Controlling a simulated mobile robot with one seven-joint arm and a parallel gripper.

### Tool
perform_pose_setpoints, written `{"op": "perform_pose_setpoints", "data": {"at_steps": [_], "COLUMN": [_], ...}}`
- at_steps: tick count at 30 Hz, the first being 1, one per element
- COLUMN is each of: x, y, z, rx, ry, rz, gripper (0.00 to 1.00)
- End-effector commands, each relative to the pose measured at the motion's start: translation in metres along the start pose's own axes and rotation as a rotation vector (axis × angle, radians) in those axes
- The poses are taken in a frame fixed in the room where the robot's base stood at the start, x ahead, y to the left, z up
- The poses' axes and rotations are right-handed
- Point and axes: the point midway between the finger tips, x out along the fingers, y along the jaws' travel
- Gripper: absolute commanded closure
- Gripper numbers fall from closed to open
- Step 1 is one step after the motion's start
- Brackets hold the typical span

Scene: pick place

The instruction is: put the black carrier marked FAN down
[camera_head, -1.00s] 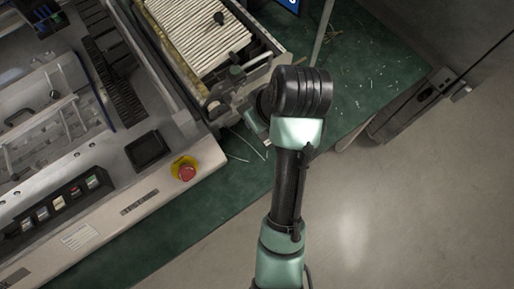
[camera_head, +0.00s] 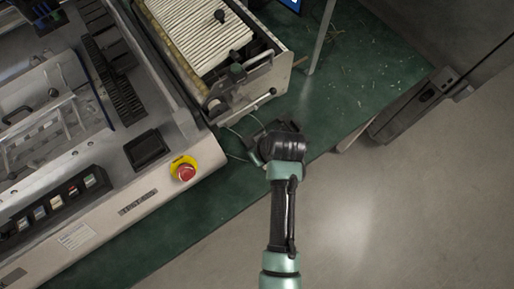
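My arm reaches up from the bottom of the head view, and its dark wrist is over the green bench top near its front edge. Dark parts at my gripper (camera_head: 275,132) show just past the wrist, beside the machine with the ribbed white top. The wrist covers most of the gripper, so I cannot see its fingers or whether they hold anything. I cannot make out a black carrier or the marking FAN; a dark shape by the wrist is too unclear to name.
The green bench top (camera_head: 375,75) is clear to the right of the arm. A machine with a ribbed white top (camera_head: 200,35) stands behind the wrist. A large grey machine with a red emergency button (camera_head: 185,171) fills the left. A thin grey post (camera_head: 322,40) stands at the back.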

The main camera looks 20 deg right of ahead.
Motion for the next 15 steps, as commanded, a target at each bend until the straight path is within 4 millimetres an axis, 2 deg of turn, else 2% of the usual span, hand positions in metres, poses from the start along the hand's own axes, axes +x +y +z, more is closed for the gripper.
{"op": "perform_pose_setpoints", "data": {"at_steps": [11,12,15], "x": [0.0046,0.0040,0.0037], "y": [0.0001,0.0001,0.0001], "z": [0.0016,0.0015,0.0014], "rx": [-0.001,0.000,0.000], "ry": [0.001,0.001,0.001], "rz": [0.000,0.000,0.000], "gripper": [1.00,0.78,0.60]}}
